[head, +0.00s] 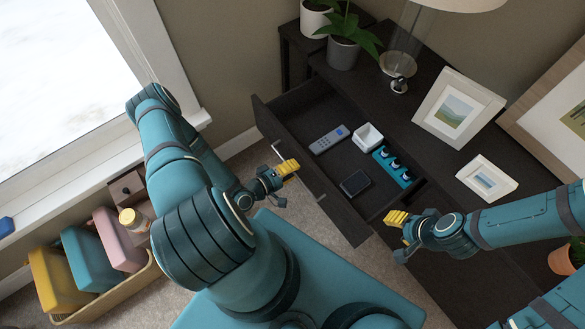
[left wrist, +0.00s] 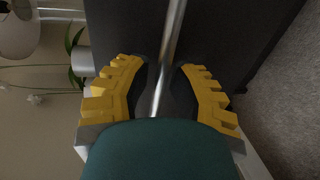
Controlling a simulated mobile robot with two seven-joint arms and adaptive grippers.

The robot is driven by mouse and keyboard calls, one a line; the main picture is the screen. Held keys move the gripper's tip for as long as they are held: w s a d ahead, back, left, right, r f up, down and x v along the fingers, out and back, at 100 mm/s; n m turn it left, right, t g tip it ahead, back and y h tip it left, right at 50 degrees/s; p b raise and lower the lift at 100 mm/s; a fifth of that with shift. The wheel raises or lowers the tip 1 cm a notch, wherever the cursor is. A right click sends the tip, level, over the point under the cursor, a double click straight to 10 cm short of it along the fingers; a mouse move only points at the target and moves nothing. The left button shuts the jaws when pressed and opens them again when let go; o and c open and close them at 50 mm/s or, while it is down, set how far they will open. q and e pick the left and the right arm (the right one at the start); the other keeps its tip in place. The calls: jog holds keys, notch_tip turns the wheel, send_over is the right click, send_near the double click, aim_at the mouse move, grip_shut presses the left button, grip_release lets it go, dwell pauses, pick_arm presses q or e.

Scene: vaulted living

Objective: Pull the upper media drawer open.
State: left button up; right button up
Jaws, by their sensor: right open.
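The upper media drawer (head: 338,214) is pulled out of the dark cabinet in the head view, its inside showing. A slim metal bar handle (head: 278,150) is on its front, partly hidden by my left gripper (head: 288,169). In the left wrist view the handle (left wrist: 174,40) runs between the two yellow fingers of my left gripper (left wrist: 160,68). Those fingers are spread apart, with gaps on both sides of the bar. My right gripper (head: 396,217) is open and empty near the drawer's right front corner.
Inside the drawer lie a remote (head: 329,139), a white box (head: 368,135), a teal tray (head: 392,167) and a dark device (head: 355,183). A plant (head: 344,45), a lamp base (head: 399,82) and picture frames (head: 457,108) stand on the cabinet. A bin (head: 140,282) is at lower left.

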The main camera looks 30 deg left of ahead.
pick_arm(q)
jog(key=shift+o, duration=0.7)
jog(key=v, duration=1.2)
jog(key=shift+s, duration=0.1)
